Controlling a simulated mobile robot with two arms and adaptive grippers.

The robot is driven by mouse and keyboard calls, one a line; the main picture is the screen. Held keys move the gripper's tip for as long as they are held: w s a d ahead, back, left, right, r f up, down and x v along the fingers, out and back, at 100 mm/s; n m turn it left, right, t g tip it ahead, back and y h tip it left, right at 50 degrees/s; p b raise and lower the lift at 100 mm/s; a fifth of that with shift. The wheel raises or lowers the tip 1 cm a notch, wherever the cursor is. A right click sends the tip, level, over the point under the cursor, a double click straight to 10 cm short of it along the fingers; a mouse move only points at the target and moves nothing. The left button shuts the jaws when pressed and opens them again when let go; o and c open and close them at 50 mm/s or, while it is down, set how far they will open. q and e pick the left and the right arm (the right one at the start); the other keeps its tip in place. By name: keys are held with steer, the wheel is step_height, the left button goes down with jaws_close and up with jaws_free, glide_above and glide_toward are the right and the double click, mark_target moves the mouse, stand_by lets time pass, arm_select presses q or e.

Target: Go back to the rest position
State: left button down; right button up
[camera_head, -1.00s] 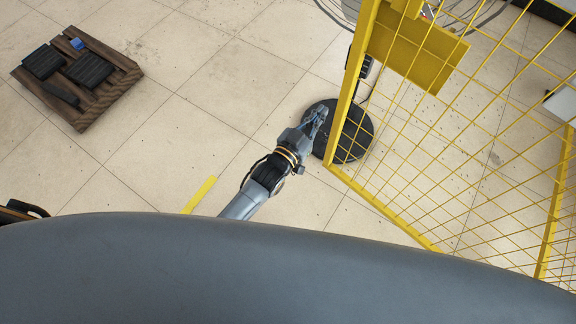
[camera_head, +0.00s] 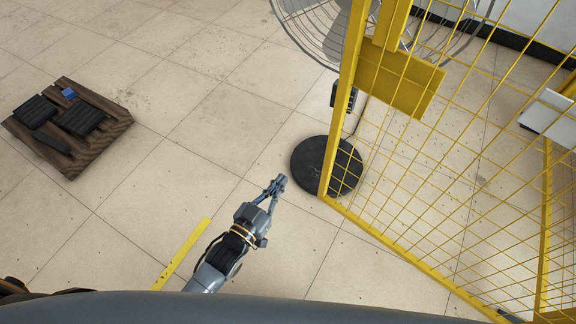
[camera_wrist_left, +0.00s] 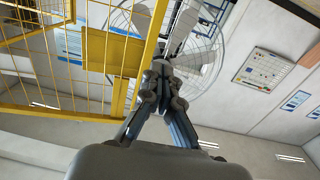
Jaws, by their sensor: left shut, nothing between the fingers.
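My left gripper (camera_head: 277,184) shows in the middle of the head view, over bare floor to the left of the black round fan base. Its fingers are closed together at the tips with nothing between them. The left wrist view also shows the left gripper (camera_wrist_left: 163,68) with its fingertips meeting, the fan and the yellow fence behind it. My right gripper is in neither view.
A yellow mesh fence (camera_head: 341,110) stands right of the gripper. A fan (camera_head: 325,25) rises behind the fence post from its black base (camera_head: 308,165). A wooden pallet (camera_head: 112,128) with black pieces lies at left. Tiled floor between is clear.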

arm_select(q)
steer(key=s+a+f+g+y, duration=0.2)
steer(key=s+a+f, duration=0.1)
steer(key=f, duration=0.6)
steer(key=s+a+f+n+g+y, duration=0.1)
steer(key=s+a+f+g, duration=0.15)
steer(key=f, duration=0.55)
steer(key=s+a+f+g+y, duration=0.2)
steer(key=s+a+f, duration=0.15)
steer(key=f, duration=0.55)
steer(key=s+a+f+g+y, duration=0.1)
steer(key=s+a+f+g, duration=0.1)
steer(key=s+f, duration=0.3)
steer(key=s+a+f+n+g+y, duration=0.1)
steer(key=s+a+f+g, duration=0.2)
steer(key=s, duration=1)
steer(key=s+a+f+g, duration=0.3)
steer(key=s+f, duration=0.5)
steer(key=s, duration=0.2)
steer(key=shift+a+n+g+y, duration=0.15)
steer(key=shift+n+g+y, duration=0.2)
steer(key=shift+n+y, duration=0.05)
steer(key=shift+f, duration=0.1)
